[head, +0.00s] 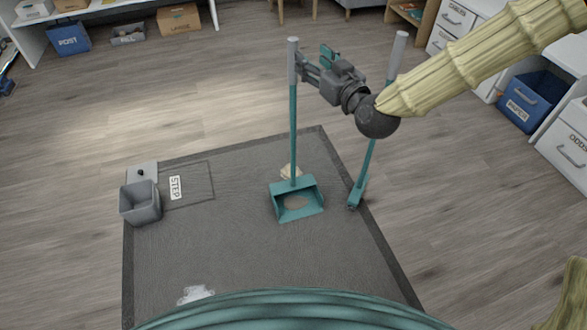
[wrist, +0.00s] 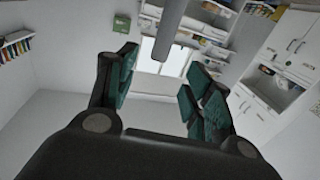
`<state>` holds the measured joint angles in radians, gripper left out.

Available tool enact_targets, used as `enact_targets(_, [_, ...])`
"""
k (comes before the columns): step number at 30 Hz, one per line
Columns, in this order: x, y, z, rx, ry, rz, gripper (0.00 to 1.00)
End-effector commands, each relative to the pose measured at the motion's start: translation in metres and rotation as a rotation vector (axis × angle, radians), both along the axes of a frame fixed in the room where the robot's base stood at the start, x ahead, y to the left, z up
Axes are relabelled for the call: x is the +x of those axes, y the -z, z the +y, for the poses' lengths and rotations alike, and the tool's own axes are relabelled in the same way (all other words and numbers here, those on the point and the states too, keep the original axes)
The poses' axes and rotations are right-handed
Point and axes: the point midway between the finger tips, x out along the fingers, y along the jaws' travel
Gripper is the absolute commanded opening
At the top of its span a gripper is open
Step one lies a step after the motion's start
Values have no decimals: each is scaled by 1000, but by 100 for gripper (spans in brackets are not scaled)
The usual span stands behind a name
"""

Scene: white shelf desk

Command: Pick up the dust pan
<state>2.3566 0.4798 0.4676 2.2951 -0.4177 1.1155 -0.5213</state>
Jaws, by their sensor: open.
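The teal dust pan (head: 297,198) stands upright on the grey mat, its open scoop facing the front. Its long teal handle rises to a grey grip (head: 292,62). My gripper (head: 311,63) is at the height of this grip, just right of it. In the wrist view, the open fingers of my gripper (wrist: 163,65) show teal pads. The end of a grey grip (wrist: 172,32) appears in line with the gap between them. Nothing is clamped; whether the grip is inside the fingertips or just beyond them, I cannot tell.
A teal broom-like tool (head: 370,150) with a grey top stands close by on the right, behind my arm. A grey bin (head: 140,203) stands at the mat's left edge. The mat (head: 240,245) has open room in front. Shelves and drawers (head: 560,140) line the right side.

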Motion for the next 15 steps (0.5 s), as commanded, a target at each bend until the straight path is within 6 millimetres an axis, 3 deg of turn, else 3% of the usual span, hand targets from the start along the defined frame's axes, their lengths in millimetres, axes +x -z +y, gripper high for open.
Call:
enact_targets(7, [30,3,17,-1,0,0,51])
enact_targets(15, [44,2,25,0,-1,2,51])
